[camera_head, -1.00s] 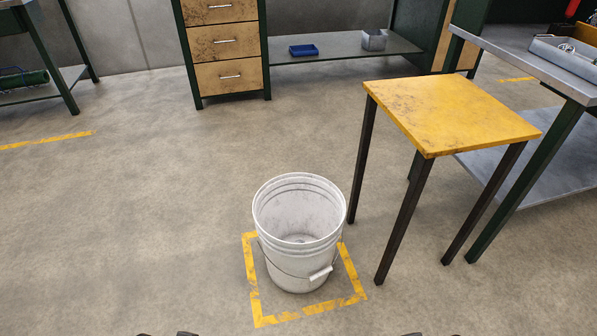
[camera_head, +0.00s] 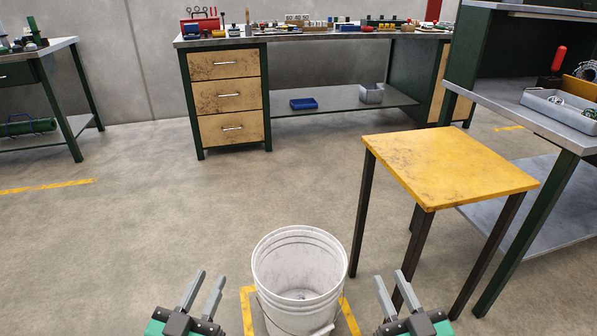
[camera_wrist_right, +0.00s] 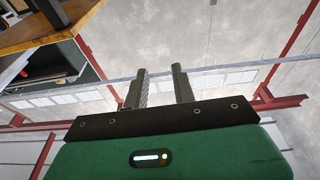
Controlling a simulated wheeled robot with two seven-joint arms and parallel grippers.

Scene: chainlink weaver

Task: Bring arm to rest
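My left gripper (camera_head: 209,285) is at the bottom of the head view, left of the white bucket, with its fingers apart and nothing between them. My right gripper (camera_head: 393,286) is at the bottom, right of the bucket, with its fingers apart and empty. In the right wrist view its two fingers (camera_wrist_right: 160,84) stand apart with only wall and ceiling behind them. Both grippers point up and away from me, clear of the bucket in the picture.
The white bucket (camera_head: 298,262) stands on the floor within yellow tape (camera_head: 247,305). A yellow-topped stool (camera_head: 450,165) stands to its right, beside a metal workbench (camera_head: 520,105). A bench with drawers (camera_head: 228,95) stands at the back. The floor at left is open.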

